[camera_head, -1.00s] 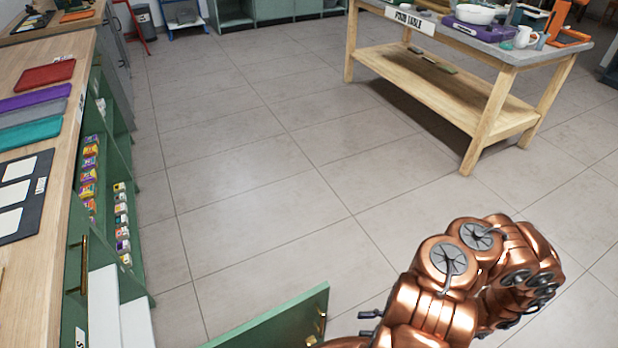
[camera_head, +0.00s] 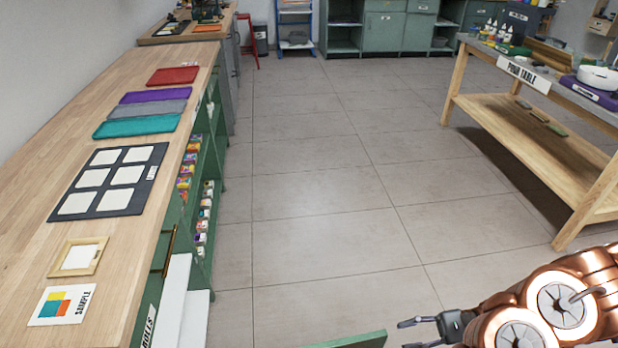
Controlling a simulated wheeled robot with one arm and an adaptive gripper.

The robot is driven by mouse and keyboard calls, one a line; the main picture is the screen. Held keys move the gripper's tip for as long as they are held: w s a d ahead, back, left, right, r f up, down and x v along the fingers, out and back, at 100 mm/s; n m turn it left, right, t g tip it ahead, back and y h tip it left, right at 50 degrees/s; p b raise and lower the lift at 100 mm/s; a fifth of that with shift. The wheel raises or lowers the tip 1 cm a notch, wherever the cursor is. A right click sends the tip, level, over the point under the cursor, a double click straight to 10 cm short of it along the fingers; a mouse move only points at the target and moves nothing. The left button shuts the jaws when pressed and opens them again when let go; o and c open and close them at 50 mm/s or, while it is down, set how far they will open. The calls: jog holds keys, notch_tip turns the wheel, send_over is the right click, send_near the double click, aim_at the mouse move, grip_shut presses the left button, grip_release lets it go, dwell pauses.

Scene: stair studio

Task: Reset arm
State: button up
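My copper-coloured arm (camera_head: 560,305) is folded at the bottom right of the head view. My gripper (camera_head: 420,332) shows low in the picture, with dark fingers pointing left and a visible gap between them. Nothing shows between the fingers.
A wooden counter (camera_head: 55,185) runs along the left, holding coloured trays, a sample card (camera_head: 62,305) and a dark panel of white tiles (camera_head: 110,180). Green shelves (camera_head: 205,170) sit below it. The pour table (camera_head: 540,130) stands right. Tiled floor (camera_head: 320,200) between is clear.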

jog(key=s+a+r+n+g+h+p, duration=0.1)
jog(key=a+r+n+g+h+p, duration=0.25)
jog(key=r, duration=0.65)
jog(key=a+r+n+g+h+p, duration=0.1)
jog(key=a+r+n+g+h, duration=0.2)
jog(key=a+r+n+h, duration=0.45)
jog(key=s+d+r+n+t+h+p, duration=0.1)
jog(key=s+r+t+h+p, duration=0.1)
jog(key=s+r, duration=0.3)
jog(key=s+d+r+n+t+h+p, duration=0.1)
jog(key=s+r, duration=0.4)
jog(key=r, duration=0.5)
jog(key=shift+s+d+n+t+h+p, duration=0.15)
jog(key=shift+s+n+t+h+p, duration=0.15)
jog(key=shift+n+t+h+p, duration=0.7)
jog(key=shift+g, duration=0.25)
